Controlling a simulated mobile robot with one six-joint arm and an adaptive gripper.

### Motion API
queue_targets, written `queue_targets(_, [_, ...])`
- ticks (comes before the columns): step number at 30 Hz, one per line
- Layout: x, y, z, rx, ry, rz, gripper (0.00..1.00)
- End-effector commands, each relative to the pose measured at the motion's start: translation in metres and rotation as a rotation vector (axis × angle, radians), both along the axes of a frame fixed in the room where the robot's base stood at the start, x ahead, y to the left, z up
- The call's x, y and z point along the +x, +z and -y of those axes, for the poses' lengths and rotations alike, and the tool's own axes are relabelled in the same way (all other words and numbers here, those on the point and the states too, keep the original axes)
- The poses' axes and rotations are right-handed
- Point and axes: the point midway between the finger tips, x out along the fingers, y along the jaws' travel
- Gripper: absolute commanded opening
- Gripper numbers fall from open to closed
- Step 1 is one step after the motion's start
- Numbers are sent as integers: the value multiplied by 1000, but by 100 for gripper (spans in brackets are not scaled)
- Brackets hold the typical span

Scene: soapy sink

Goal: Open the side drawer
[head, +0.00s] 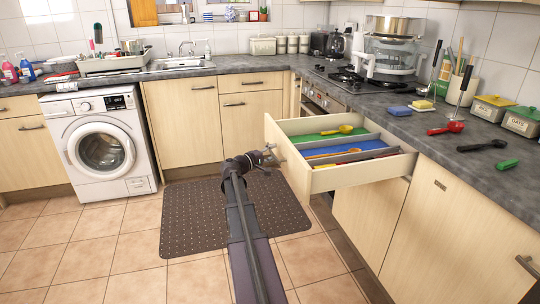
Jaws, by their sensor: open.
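The side drawer (338,179) is pulled out from the right-hand counter, level with the middle of the picture. It is pale wood, with dividers and green, blue and red linings inside. A yellow spoon (345,129) and an orange utensil (345,151) lie in its compartments. My gripper (270,154) is open at the drawer's front panel, on its left side. The drawer's handle lies at or behind the gripper, and I cannot tell whether the fingers touch it.
The counter (430,127) above the drawer holds a blue sponge (396,111), a red scoop (446,128), a black ladle (482,146) and tins. A dark mat (190,224) lies on the tiled floor. A washing machine (102,143) stands at the left.

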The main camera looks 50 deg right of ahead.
Motion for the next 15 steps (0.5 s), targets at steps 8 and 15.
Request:
queue_targets(8, [0,0,-4,1,-1,0,57])
queue_targets(15, [5,0,-23,1,1,0,57])
